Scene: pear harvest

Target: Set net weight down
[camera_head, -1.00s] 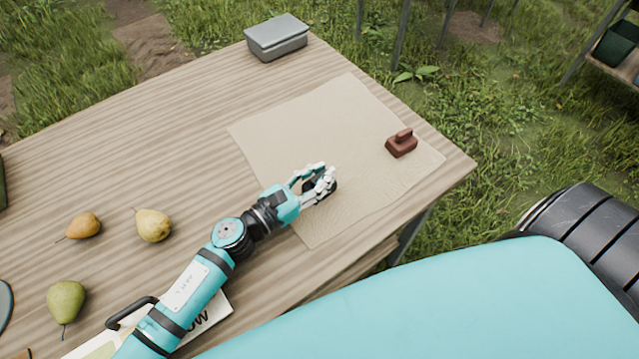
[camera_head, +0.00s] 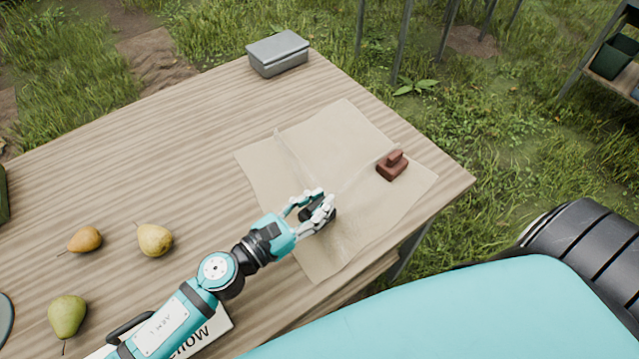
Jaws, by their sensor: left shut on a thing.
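A thin tan net or sheet (camera_head: 320,262) lies on the wooden table with raised creases that run toward my left gripper. A red-brown weight (camera_head: 392,166) with a raised grip rests upright on the net's right part. My left gripper (camera_head: 322,212) is low over the middle of the net, left of and nearer than the red-brown weight, apart from it. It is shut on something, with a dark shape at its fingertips. The fingers hide most of this, and I cannot tell whether net is pinched too. My right gripper is not in view.
A grey box (camera_head: 277,54) stands at the table's far edge. Several pears lie at the left, one of them yellow (camera_head: 154,240). A lettered card (camera_head: 208,335) lies under my left arm. The wooden table (camera_head: 170,130) is clear between pears and box.

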